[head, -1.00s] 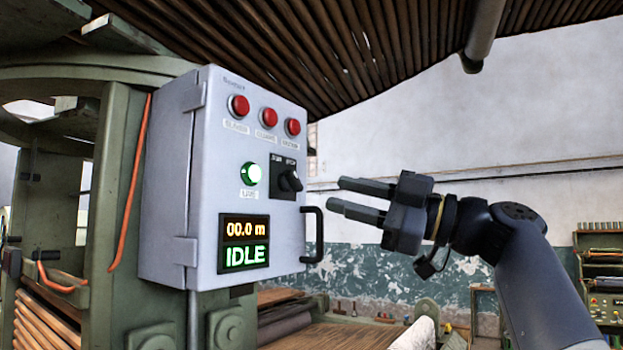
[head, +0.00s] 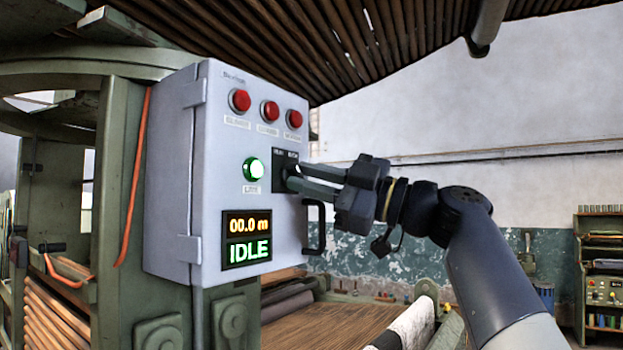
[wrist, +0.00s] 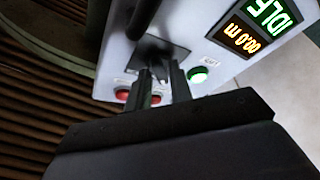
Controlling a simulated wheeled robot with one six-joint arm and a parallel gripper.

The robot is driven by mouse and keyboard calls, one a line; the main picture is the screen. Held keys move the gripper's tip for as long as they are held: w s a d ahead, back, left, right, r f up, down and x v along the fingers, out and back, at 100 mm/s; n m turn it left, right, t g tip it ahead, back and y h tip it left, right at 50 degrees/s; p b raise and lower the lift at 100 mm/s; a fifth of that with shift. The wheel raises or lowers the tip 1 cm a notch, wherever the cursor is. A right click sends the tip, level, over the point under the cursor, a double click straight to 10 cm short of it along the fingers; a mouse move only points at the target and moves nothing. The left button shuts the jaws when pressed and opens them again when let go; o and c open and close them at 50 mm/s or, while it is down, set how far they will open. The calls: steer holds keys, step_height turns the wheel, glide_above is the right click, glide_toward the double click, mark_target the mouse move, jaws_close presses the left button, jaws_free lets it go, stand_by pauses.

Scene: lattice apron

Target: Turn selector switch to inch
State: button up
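The selector switch (head: 279,166) is a black plate on the front of a light grey control box (head: 208,120), with small white labels along its top; in the wrist view its dark plate (wrist: 158,50) shows just beyond my fingertips. My gripper (head: 293,177) is at the switch with its two fingers parted, one above the other in the head view. The wrist view also shows a gap between the fingers (wrist: 162,72). The fingers hide most of the knob, so its pointing direction and any contact cannot be told. The display (head: 247,238) reads 00.0 m and IDLE.
Three red buttons (head: 269,110) sit above the switch and a lit green lamp (head: 253,169) is to its left. A black handle (head: 318,228) stands out just below my gripper. Open room lies right of the box.

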jaws_close()
